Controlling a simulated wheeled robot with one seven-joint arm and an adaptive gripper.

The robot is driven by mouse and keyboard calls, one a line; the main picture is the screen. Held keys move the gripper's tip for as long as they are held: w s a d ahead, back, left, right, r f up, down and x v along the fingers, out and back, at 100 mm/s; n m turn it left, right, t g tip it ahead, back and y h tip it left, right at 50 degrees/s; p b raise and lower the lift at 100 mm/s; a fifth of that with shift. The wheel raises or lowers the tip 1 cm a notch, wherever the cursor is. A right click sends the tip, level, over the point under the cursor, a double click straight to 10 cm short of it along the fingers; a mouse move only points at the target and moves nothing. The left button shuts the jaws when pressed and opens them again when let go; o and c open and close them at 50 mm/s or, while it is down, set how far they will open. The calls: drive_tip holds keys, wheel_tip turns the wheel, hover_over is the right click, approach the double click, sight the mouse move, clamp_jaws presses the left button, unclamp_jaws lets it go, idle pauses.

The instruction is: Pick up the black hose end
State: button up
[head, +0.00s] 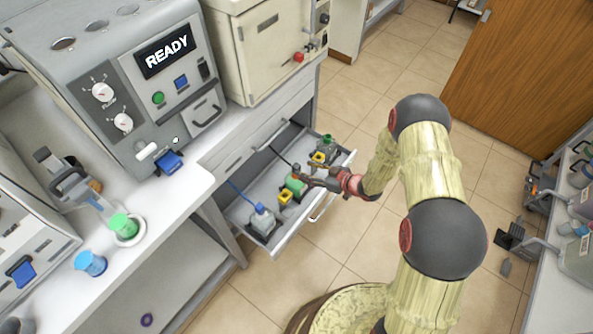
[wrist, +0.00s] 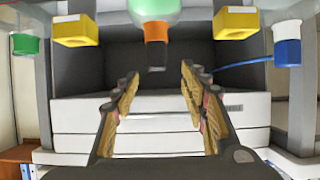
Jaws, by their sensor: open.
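In the head view a thin black hose (head: 280,156) runs from the back of the open drawer toward a green flask (head: 295,186) at its middle. My gripper (head: 303,176) is over that flask and hides part of it, including where the hose ends. In the wrist view the same green flask (wrist: 152,8) is at the top edge, with an orange collar (wrist: 156,30) and a dark tip (wrist: 156,54). I cannot tell if this tip is the hose end. My gripper (wrist: 160,82) is open, fingers apart on either side below the tip, with nothing between them.
The drawer (head: 273,246) also holds a blue-capped bottle (head: 262,219) with a blue hose (head: 240,192), yellow blocks (head: 285,197) and a green-capped bottle (head: 327,144). The blue hose (wrist: 240,64) also shows in the wrist view. A white counter (head: 178,196) stands left; floor is clear beyond the drawer.

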sight(299, 168)
drive_tip(key=b+x, duration=0.1)
drive_tip(key=x, duration=0.2)
drive_tip(key=b+x, duration=0.1)
drive_tip(key=x, duration=0.2)
drive_tip(key=shift+w+d+f+b, duration=0.1)
drive_tip(key=shift+d+f+b, duration=0.1)
drive_tip(key=shift+f+b, duration=0.1)
drive_tip(key=shift+w+a, duration=0.25)
drive_tip(key=shift+a, duration=0.1)
drive_tip(key=shift+c, duration=0.7)
clamp_jaws()
